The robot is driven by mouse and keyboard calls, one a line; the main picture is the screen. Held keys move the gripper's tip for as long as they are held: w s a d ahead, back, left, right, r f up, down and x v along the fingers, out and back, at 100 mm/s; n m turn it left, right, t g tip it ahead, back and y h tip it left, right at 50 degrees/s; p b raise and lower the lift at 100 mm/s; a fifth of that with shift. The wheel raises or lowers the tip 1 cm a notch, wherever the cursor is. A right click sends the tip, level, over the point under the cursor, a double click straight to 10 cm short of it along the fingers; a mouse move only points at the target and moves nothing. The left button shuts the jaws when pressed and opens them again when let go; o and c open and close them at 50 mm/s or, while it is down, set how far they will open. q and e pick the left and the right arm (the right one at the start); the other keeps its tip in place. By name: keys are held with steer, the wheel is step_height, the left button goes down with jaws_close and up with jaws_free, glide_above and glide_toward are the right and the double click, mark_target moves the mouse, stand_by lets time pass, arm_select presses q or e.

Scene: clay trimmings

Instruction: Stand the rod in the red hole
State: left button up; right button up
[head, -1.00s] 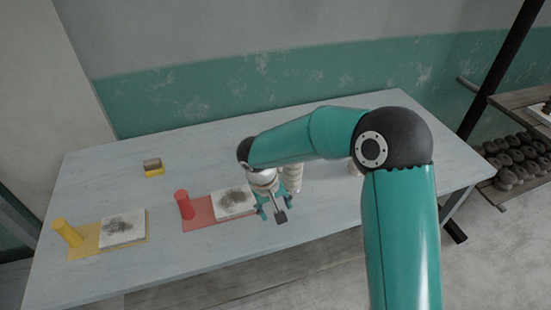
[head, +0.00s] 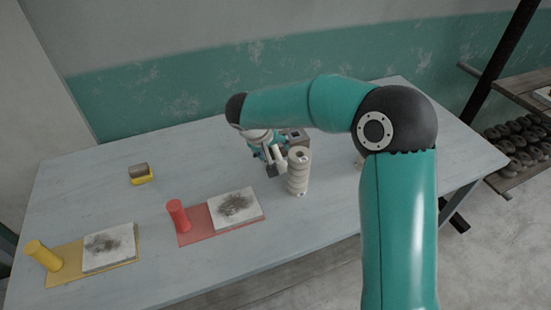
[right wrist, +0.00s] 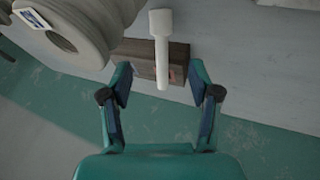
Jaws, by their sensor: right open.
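A pale rod (right wrist: 163,50) with a wider end shows in the right wrist view, against a brown block (right wrist: 140,60). My right gripper (right wrist: 161,78) is open, with the rod between the lines of its fingers; whether they touch it I cannot tell. In the head view my right gripper (head: 274,168) is behind and left of the ridged stack, partly covered by my arm. My left gripper is not in view.
A beige ridged stack (head: 299,172) stands close beside the right gripper. Pale smudged slabs lie on the red mat and on a yellow mat (head: 70,276) with a yellow cylinder (head: 43,256). A yellow cradle (head: 143,179) holds a brown piece.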

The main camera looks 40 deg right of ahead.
mark_target(278, 158)
steer(key=x, duration=0.3)
steer(key=shift+d+f, duration=0.1)
steer(key=shift+d, duration=0.05)
steer(key=shift+a+p+x, duration=0.1)
steer(key=shift+p+x, duration=0.3)
steer(key=shift+x, duration=0.95)
steer(key=shift+a+p+x, duration=0.15)
steer(key=shift+p+x, duration=0.25)
steer(key=shift+x, duration=0.95)
steer(key=shift+f, duration=0.1)
jaws_close()
